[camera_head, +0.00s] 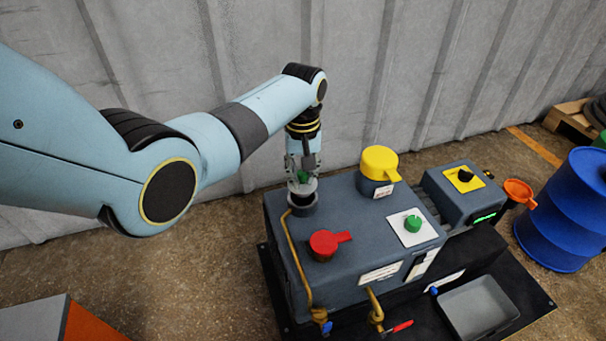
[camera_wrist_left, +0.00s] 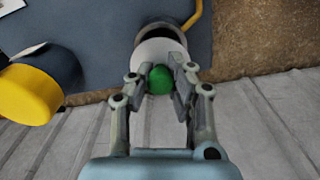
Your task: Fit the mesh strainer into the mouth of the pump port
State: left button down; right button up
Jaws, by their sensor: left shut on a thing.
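The mesh strainer (camera_head: 302,187) is a light grey round piece with a green knob on top. My left gripper (camera_head: 303,174) is shut on the green knob, pointing down. The left wrist view shows the strainer (camera_wrist_left: 158,50) beyond the fingers, with the knob between the fingertips of the left gripper (camera_wrist_left: 160,80). The pump port (camera_head: 302,205) is a dark round collar at the left back corner of the grey machine. The strainer is right at or just above its mouth; I cannot tell whether it touches. The port's opening is largely hidden. My right gripper is not in view.
The grey machine (camera_head: 350,225) carries a yellow cap (camera_head: 379,163), a red handle (camera_head: 324,244) and a green knob (camera_head: 413,223) on a white plate. A brass pipe (camera_head: 294,255) runs down beside the port. A corrugated wall stands close behind. A blue drum (camera_head: 566,215) stands right.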

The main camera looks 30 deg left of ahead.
aim_at(303, 183)
pick_arm(q)
jog(key=shift+s+f+b, duration=0.1)
jog(key=shift+f+b, duration=1.1)
jog(key=shift+f, duration=0.55)
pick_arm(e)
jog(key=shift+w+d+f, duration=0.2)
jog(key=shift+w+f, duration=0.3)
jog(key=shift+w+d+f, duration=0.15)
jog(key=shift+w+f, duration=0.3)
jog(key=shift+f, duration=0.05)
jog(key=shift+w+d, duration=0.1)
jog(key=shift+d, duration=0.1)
pick_arm(q)
jog(key=shift+f, duration=0.1)
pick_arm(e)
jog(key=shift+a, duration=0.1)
pick_arm(q)
jog(key=shift+f, duration=0.2)
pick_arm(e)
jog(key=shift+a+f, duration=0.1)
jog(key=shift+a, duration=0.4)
